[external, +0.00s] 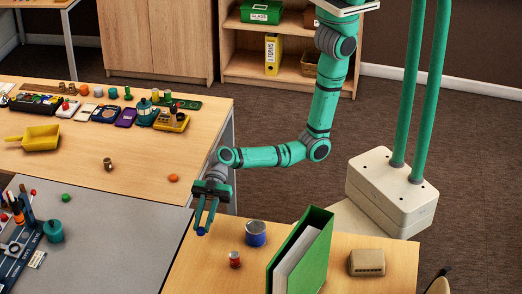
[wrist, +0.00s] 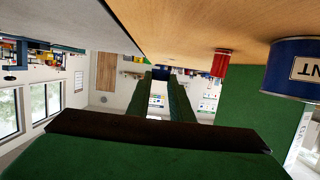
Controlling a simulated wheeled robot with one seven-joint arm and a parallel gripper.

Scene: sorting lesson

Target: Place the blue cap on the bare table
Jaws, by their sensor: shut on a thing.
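My gripper (external: 203,229) points downward with its fingers shut on the small blue cap (external: 201,232). The cap shows at the fingertips, over the left part of the near wooden table (external: 190,272), close to the edge of the grey surface. In the wrist view the two green fingers (wrist: 160,88) reach forward and the dark blue cap (wrist: 160,73) sits between their tips. The wrist picture is upside down, with the wooden tabletop (wrist: 185,25) at the top. Whether the cap touches the table or hangs just above it, I cannot tell.
A blue tin (external: 256,233) and a small red can (external: 234,259) stand right of my gripper. A green binder (external: 300,252) stands upright further right, with a beige box (external: 367,262) beyond it. The grey surface (external: 125,240) lies left. The wood near the front left is clear.

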